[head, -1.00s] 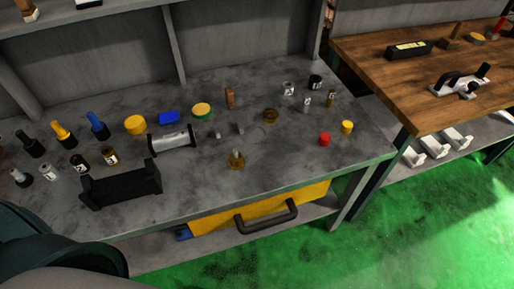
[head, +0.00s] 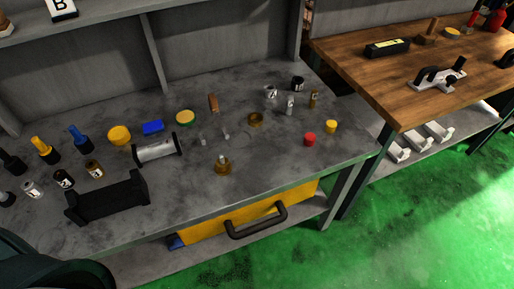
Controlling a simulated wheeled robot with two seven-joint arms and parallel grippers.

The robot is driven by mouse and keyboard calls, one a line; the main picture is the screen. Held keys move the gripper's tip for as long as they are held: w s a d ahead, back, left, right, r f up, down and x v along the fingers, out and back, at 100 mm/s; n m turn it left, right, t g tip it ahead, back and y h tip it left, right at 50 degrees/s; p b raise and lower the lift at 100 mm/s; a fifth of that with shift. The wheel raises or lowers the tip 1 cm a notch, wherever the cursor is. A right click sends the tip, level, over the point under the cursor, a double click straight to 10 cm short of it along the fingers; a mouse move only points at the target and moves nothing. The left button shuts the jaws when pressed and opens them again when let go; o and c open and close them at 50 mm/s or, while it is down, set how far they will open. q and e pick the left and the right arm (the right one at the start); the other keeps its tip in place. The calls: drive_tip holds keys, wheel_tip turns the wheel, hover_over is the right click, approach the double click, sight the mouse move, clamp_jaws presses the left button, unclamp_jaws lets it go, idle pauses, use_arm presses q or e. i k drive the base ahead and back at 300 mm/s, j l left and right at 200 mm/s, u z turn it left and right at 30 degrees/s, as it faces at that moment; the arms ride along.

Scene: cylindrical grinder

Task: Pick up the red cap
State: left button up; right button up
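The red cap (head: 310,139) is a small short cylinder standing on the grey workbench (head: 270,170), toward its right front part. A small yellow cap (head: 331,126) stands just right of and behind it, apart from it. Neither of my grippers shows in the head view. A dark rounded part of mine fills the lower left corner.
A brown jar (head: 222,165), a black rack (head: 107,197) and several bottles stand to the left on the bench. Small labelled bottles (head: 290,104) stand behind the red cap. A wooden table (head: 400,70) is on the right. Green floor (head: 400,230) lies open in front.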

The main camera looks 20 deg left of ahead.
sight(309, 139)
drive_tip(key=i+l+u, duration=0.2)
drive_tip(key=l+u, duration=0.15)
drive_tip(key=l, duration=0.65)
drive_tip(key=l+u, duration=0.4)
drive_tip(key=l, duration=0.6)
